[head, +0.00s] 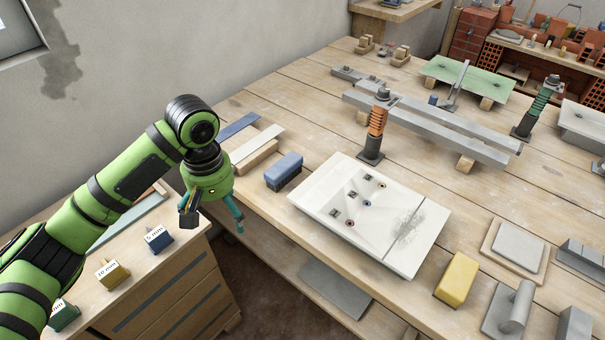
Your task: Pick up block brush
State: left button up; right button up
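A blue block with a dark underside (283,171), which looks like the block brush, lies on the workbench left of the white board. My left gripper (213,222) hangs at the bench's left edge, left of the blue block and apart from it. Its fingers point down and are spread, with nothing seen between them. My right gripper is not in view.
A white board (330,190) with small fittings lies mid-bench. A yellow block (457,279) and a grey float (511,308) are at the front right. Long grey bars (430,122) with clamps lie behind. Wooden strips (256,144) lie beyond my gripper. A lower drawer cabinet (165,285) with labelled blocks stands at left.

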aim_at(289, 168)
jog(key=i+j+z, duration=0.25)
jog(key=z, duration=0.15)
jog(key=i+j+z, duration=0.4)
